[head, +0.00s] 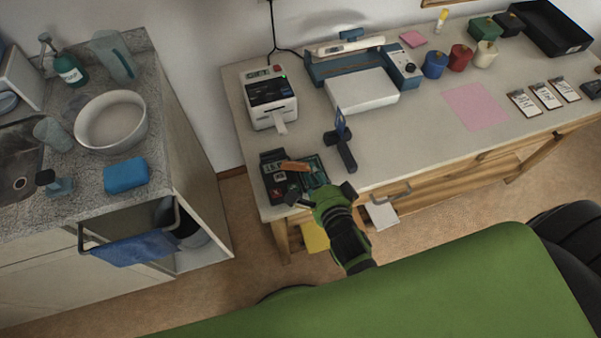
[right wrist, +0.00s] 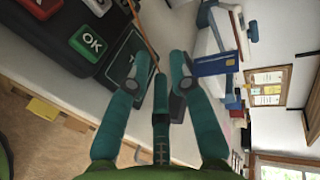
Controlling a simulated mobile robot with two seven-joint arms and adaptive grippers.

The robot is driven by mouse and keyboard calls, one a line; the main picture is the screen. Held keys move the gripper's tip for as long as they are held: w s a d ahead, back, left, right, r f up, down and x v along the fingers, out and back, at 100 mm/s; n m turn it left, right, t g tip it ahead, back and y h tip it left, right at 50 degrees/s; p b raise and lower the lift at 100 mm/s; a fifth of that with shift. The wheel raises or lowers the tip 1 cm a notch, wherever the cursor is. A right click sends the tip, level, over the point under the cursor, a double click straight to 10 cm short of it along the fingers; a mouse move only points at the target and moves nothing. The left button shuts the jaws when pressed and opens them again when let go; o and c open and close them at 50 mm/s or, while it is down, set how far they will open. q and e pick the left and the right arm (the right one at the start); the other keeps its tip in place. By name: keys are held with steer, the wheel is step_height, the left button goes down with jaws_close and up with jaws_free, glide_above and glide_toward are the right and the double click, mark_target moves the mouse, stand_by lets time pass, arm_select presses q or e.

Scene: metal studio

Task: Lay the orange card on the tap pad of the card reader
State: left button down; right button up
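The dark card reader (head: 275,181) stands at the table's left front corner. Its tap pad (head: 313,178) is beside the keys; the right wrist view shows the pad (right wrist: 125,62) near the green OK key. The orange card (head: 295,166) is tilted above the reader, not flat on the pad. In the right wrist view the card (right wrist: 146,42) is nearly edge-on, its near end at the fingertips. My right gripper (head: 322,194) is at the reader's front edge and appears shut on the card; the contact is hard to see. My left gripper is out of view.
A dark stand (head: 341,150) with a blue card (right wrist: 214,64) is close right of the reader. A white label printer (head: 268,98) stands behind. A white box (head: 361,91) is further back. The tabletop right of the stand is mostly clear.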

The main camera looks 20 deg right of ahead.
steer(key=p+v, duration=0.3)
steer(key=v, duration=0.4)
steer(key=shift+s, duration=0.35)
steer(key=shift+a, duration=0.15)
step_height(320, 180, up, 7)
steer(key=s+p, duration=0.2)
steer(key=p, duration=0.6)
steer(key=shift+s, duration=0.35)
